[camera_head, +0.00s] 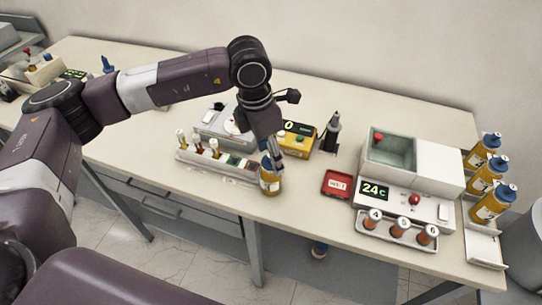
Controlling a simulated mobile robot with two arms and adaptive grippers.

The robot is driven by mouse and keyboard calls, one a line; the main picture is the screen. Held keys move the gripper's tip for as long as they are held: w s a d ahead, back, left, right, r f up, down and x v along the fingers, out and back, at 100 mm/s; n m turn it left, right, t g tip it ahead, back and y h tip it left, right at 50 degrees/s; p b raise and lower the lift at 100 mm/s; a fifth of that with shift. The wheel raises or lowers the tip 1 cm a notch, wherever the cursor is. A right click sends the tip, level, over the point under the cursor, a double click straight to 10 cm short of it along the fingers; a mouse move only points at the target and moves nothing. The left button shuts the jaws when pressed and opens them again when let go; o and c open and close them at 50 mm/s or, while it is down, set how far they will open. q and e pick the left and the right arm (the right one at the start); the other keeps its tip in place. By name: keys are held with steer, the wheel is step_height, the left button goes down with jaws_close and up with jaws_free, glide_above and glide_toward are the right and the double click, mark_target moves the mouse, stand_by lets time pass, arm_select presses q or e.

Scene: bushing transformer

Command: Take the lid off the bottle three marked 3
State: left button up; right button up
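My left gripper (277,156) points down at the top of an amber bottle (270,183) near the table's front edge. A bit of blue shows at the bottle's top, but the fingers cover much of it. I cannot tell whether they grip it or how far they are apart. Three small vials (197,143) stand upright in a pale rack (218,164) left of this bottle. I cannot read a 3 on any of them or on the bottle. My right gripper is not in view.
A yellow device (298,140) and a dark upright tool (332,134) stand behind. A red box (337,184), a unit reading 24c (374,189) and a rack of brown vials (362,223) are to the right. Three amber bottles (487,177) stand at the right edge.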

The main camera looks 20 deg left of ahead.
arm_select(q)
steer(key=shift+c, duration=0.6)
steer(key=c, duration=0.8)
